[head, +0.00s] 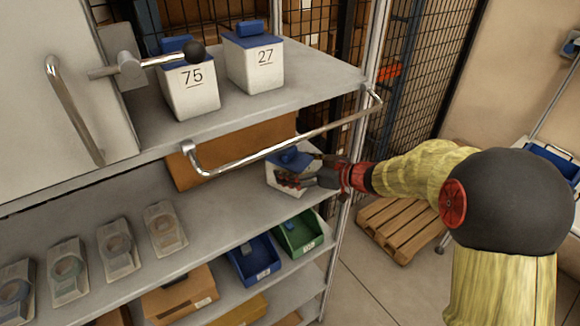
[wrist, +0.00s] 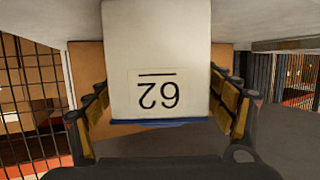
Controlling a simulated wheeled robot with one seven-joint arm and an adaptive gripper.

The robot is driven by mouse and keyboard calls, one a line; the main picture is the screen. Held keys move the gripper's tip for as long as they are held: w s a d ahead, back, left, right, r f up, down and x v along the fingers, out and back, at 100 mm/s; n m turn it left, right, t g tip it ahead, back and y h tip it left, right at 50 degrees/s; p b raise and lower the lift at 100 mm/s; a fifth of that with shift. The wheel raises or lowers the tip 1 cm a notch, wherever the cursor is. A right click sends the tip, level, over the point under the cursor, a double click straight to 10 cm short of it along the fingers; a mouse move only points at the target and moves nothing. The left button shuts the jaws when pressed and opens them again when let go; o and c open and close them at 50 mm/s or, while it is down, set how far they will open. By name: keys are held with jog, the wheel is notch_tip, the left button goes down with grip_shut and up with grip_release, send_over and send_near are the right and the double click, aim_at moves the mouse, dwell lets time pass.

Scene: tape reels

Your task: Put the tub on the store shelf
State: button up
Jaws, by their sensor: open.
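A white tub (head: 287,180) with a blue lid is on the middle shelf (head: 226,205), near its right end and below the upper shelf. The wrist view is upside down and shows the tub's front (wrist: 157,45) with the number 62 and the blue lid edge at the bottom. My gripper (head: 304,181) reaches in from the right. Its open fingers (wrist: 160,103) stand on either side of the tub, close to its walls. Whether a finger touches it cannot be told. The tub's base is out of the wrist view.
Tubs 75 (head: 191,90) and 27 (head: 254,66) stand on the upper shelf. A chrome rail (head: 285,139) runs along its front, above my gripper. A brown box (head: 216,154) is behind the tub. Several tape reels lie left on the middle shelf; blue and green bins sit below.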

jog(key=v, duration=1.1)
jog(key=shift+r, duration=0.15)
jog(key=shift+d, duration=0.1)
